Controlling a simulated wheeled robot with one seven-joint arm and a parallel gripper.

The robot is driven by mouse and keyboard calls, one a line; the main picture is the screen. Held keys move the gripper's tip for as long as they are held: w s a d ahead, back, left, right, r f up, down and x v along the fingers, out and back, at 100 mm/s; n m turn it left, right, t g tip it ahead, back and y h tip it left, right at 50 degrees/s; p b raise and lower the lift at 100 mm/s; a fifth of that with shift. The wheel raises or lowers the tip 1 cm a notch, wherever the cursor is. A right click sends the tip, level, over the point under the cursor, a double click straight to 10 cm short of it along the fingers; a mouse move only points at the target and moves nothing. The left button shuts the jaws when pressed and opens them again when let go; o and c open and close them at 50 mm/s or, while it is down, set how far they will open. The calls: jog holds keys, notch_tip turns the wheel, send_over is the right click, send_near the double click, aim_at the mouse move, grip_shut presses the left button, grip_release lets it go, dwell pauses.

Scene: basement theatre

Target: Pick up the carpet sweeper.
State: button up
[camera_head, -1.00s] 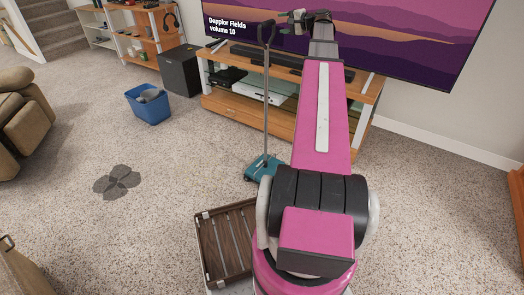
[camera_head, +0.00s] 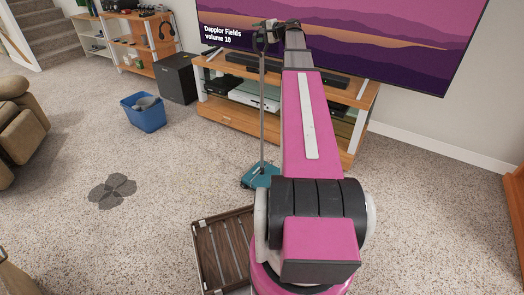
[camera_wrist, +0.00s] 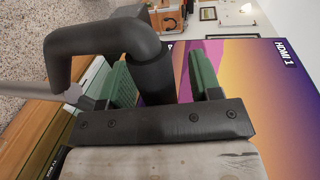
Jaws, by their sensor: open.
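The carpet sweeper (camera_head: 261,176) stands upright on the carpet in front of the TV stand, with a teal head and a thin grey pole. Its dark curved handle is at the top, by my gripper (camera_head: 270,33), and the two overlap in the head view. In the wrist view the black handle (camera_wrist: 100,40) bends in from the left, and its end lies between the green-padded fingers of my gripper (camera_wrist: 164,82). It is close to the left finger, with a gap to the right finger. The jaws are open. Whether the handle touches a finger is unclear.
The wooden TV stand (camera_head: 225,112) and large TV (camera_head: 400,40) are close behind the sweeper. A brown slatted case (camera_head: 203,250) lies open on the floor near my base. A blue bin (camera_head: 146,116) and black speaker (camera_head: 178,80) stand left. Carpet at left is mostly clear.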

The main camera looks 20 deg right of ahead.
grip_shut()
jog(key=shift+r, duration=0.2)
